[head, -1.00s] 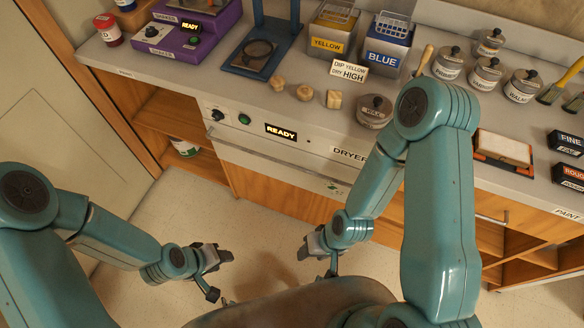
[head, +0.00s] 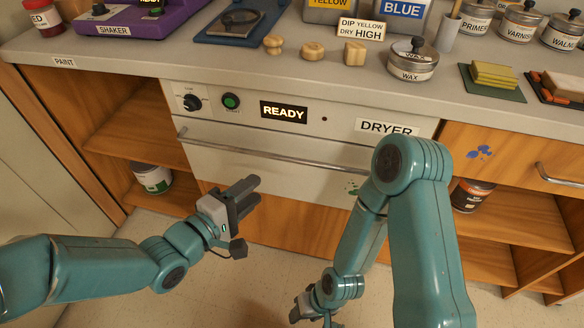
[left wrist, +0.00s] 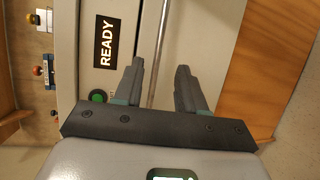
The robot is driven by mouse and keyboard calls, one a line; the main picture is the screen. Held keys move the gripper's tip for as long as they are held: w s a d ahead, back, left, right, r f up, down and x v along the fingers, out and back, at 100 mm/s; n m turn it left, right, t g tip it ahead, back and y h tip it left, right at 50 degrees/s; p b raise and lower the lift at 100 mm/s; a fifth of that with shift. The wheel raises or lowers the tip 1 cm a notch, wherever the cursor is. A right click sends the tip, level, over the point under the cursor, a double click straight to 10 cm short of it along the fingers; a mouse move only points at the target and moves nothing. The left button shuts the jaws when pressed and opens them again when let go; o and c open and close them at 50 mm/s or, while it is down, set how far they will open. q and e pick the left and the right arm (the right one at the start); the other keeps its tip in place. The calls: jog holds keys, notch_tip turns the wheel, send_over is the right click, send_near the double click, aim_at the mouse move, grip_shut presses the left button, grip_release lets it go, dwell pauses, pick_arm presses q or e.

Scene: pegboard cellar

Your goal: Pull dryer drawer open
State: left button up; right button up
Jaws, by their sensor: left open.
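The dryer drawer (head: 230,165) is a pale front under the counter, shut, with a long horizontal metal handle bar (head: 270,154). Above it is a panel with a dark knob, a green button, a READY display (head: 284,112) and a DRYER label (head: 387,128). My left gripper (head: 250,190) is open and empty, just below and in front of the bar in the head view. In the left wrist view the bar (left wrist: 158,60) runs between the open fingers (left wrist: 160,80), apparently ahead of their tips. My right gripper (head: 305,305) hangs low at the bottom, partly hidden by its arm; its jaws are unclear.
Open shelves flank the dryer; a paint can (head: 152,178) stands left and a dark can (head: 472,195) right. The counter above holds several wooden knobs, a wax tin (head: 413,62) and a purple shaker (head: 130,22). The floor in front is clear.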

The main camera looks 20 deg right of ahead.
aim_at(293, 158)
pick_arm(q)
jog(key=b+x, duration=0.3)
jog(key=x, duration=1.2)
jog(key=shift+f, duration=0.1)
jog(key=shift+s, duration=0.1)
jog(key=shift+c, duration=0.3)
grip_shut()
